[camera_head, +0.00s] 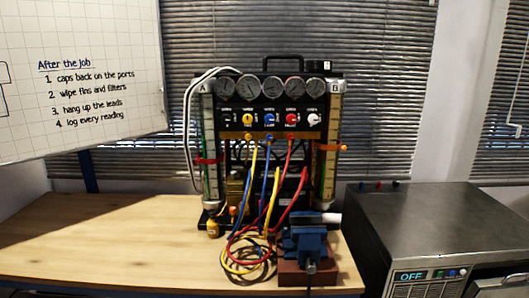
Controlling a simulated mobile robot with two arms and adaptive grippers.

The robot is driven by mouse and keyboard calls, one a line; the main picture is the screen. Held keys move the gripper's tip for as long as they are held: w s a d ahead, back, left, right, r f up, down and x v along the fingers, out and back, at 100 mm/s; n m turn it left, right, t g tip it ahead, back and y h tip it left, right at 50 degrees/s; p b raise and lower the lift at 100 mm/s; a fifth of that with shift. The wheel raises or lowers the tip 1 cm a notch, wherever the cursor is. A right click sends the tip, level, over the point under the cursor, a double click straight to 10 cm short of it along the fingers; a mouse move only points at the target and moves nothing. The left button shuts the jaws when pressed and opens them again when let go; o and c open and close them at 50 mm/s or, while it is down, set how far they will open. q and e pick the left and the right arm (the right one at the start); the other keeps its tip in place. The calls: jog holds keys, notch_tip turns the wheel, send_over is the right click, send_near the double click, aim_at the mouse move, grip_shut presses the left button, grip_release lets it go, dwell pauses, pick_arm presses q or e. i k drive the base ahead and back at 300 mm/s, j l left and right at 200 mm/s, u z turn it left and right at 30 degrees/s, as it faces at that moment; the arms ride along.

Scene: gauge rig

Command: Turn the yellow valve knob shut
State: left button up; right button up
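The gauge rig (264,95) stands upright at the back of the wooden bench. It has a row of round gauges along its top and a row of coloured knobs below them. The yellow valve knob (247,119) is second from the left in that row, left of the blue knob (269,119), the red knob (291,119) and a white knob (313,120). The knob's exact turn position is too small to tell. Nothing covers the yellow knob. Neither of my grippers is in view.
Yellow, blue and red hoses (264,195) hang from the rig and coil on the bench (110,240). A blue vise (306,240) stands at front right. A grey machine (440,225) reading OFF is at right. A whiteboard (80,120) hangs upper left. The bench's left side is clear.

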aim_at(247, 118)
jog(key=i+l, duration=0.85)
jog(key=i, duration=0.15)
jog(key=j+u, duration=0.05)
